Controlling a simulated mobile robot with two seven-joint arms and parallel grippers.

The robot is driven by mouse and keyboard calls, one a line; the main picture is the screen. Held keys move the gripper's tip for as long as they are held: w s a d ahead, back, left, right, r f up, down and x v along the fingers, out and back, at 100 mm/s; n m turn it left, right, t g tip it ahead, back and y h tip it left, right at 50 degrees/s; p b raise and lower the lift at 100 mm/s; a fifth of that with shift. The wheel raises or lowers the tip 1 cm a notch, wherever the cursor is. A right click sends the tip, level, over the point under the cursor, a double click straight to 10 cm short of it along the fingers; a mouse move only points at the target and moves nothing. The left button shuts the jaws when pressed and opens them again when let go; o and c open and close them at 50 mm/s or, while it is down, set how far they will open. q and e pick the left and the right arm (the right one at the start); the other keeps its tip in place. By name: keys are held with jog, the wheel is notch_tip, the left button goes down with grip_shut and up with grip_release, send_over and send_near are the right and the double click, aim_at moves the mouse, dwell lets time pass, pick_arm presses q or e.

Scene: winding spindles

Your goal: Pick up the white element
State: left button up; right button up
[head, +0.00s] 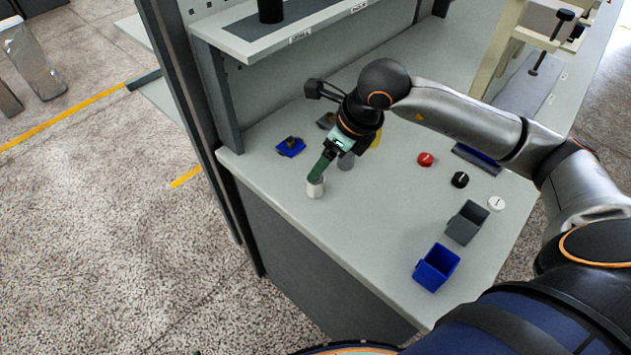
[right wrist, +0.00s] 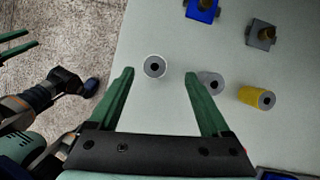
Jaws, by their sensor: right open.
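The white element (head: 315,188) is a short white cylinder standing upright near the left edge of the grey table. In the right wrist view, the white element (right wrist: 155,66) shows its round top with a dark hole. My right gripper (head: 321,170) comes down from above right, its green fingertips close to the white element. In the right wrist view, the fingers of my right gripper (right wrist: 160,74) are spread, one on either side of the element, holding nothing. Parts of what looks like my left arm show at the left there; its finger state is unclear.
A grey cylinder (right wrist: 211,83) stands close to the right finger, with a yellow cylinder (right wrist: 257,97) beyond. Blue (head: 290,147) and grey (right wrist: 261,33) spindle holders sit behind. Blue (head: 436,268) and grey (head: 467,223) bins stand at the right, near red, black and white round pieces.

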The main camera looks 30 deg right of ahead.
aim_at(315, 185)
jog(key=x, duration=0.4)
jog(key=s+p+x, duration=0.1)
jog(key=x, duration=0.1)
jog(key=shift+w+a+f, duration=0.1)
jog(key=shift+a+f, duration=0.15)
jog(key=shift+f, duration=0.15)
grip_shut()
dwell(0.4)
